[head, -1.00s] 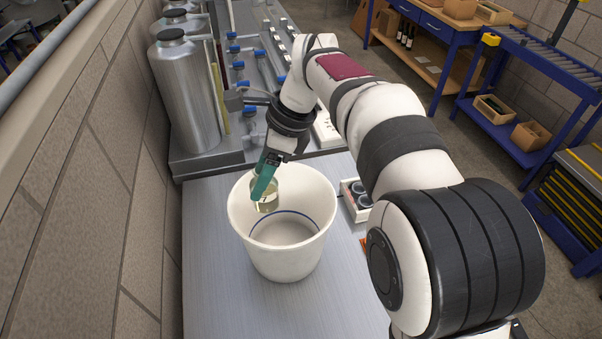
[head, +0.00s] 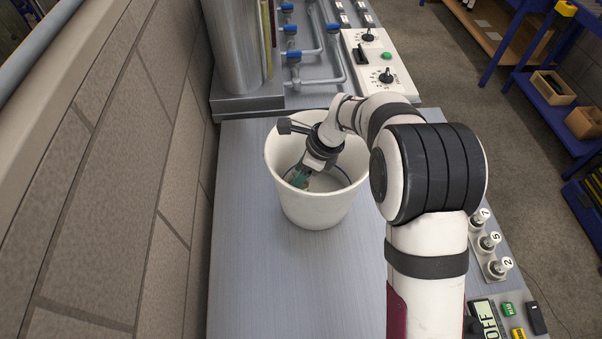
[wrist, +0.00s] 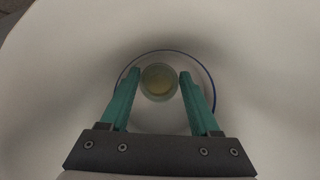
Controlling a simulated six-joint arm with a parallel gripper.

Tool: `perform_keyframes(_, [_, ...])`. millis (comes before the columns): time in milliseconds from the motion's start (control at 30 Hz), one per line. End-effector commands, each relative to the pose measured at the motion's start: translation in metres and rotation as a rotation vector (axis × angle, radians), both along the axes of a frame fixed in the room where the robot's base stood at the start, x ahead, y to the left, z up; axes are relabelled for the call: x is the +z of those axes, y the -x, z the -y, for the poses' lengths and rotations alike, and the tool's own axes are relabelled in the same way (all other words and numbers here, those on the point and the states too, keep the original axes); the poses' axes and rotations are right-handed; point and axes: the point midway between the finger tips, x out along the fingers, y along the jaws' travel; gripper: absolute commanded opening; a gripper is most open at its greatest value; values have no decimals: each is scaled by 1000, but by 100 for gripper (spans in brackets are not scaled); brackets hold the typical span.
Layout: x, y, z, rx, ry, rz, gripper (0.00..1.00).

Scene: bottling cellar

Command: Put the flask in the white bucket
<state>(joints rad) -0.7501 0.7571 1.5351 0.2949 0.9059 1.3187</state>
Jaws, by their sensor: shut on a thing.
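The white bucket (head: 318,212) stands upright on the grey metal worktop, and its inside fills the wrist view, with a blue ring (wrist: 211,80) low down. My gripper (head: 300,181) reaches down into the bucket, its teal fingers below the rim. In the wrist view the flask (wrist: 158,82), clear with pale yellowish liquid, is between the two fingertips, which are shut on it. It is inside the bucket. I cannot tell whether its base touches the bucket floor. In the head view the flask is mostly hidden by my gripper.
A block wall (head: 110,150) runs along the left. A steel tank (head: 234,45) and a control panel (head: 380,65) with knobs are behind the bucket. Numbered pieces (head: 487,242) and a small display (head: 484,317) lie at the right. The worktop (head: 260,280) in front of the bucket is clear.

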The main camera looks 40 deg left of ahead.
Motion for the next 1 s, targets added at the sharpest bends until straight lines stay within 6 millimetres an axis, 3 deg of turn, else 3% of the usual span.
perform_keyframes(133, [-26, 0, 0, 0, 2, -2, 0])
perform_keyframes(433, [-29, 0, 0, 1, 0, 0, 0])
perform_keyframes(467, [-28, 0, 0, 1, 0, 0, 68])
perform_keyframes(600, [-28, 0, 0, 1, 0, 0, 93])
perform_keyframes(867, [-28, 0, 0, 1, 0, 0, 93])
perform_keyframes(1000, [-11, -3, 4, -1, -3, 2, 93])
